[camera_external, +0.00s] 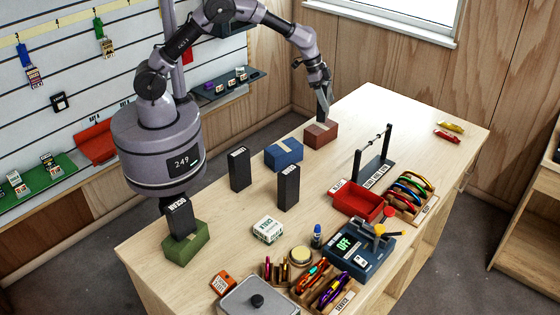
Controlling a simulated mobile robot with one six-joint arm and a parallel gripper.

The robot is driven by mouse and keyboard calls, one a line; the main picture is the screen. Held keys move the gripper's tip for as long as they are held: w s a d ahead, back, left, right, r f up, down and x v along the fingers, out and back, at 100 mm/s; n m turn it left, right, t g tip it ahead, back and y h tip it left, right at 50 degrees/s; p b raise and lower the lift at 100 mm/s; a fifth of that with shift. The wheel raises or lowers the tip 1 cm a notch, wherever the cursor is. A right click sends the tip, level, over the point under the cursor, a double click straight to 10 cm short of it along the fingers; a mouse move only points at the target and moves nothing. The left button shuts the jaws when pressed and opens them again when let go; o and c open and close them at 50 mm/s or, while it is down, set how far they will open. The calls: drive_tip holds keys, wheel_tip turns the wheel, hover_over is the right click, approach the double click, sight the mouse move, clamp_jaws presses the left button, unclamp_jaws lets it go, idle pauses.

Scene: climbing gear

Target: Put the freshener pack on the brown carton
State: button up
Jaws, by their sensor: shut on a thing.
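The brown carton (321,137) is a low reddish-brown box near the far left edge of the wooden table. My gripper (325,98) points down just above it, shut on a dark narrow pack (323,115), mostly hidden by the fingers. The pack's lower end is at the carton's top face; whether it touches cannot be told, and no label on it is readable. Similar black packs stand upright on the table, one left of centre (240,169) and one nearer the middle (288,188). Another black pack (180,218) stands on a green carton (187,245).
A blue carton (284,153) stands left of the brown one. A dark stand (373,165), red tray (357,202), ring rack (409,195) and blue OFF device (358,247) crowd the right and front. The far right of the tabletop is mostly clear.

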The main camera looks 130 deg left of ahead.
sight(327, 113)
wheel_tip(327, 113, down, 4)
drive_tip(key=shift+r+b, duration=0.2)
drive_tip(key=shift+b, duration=0.15)
drive_tip(key=shift+d, duration=0.1)
drive_tip(key=shift+f, duration=0.2)
drive_tip(key=o, duration=1.4)
drive_tip(key=shift+o, duration=0.2)
drive_tip(key=shift+r, duration=0.1)
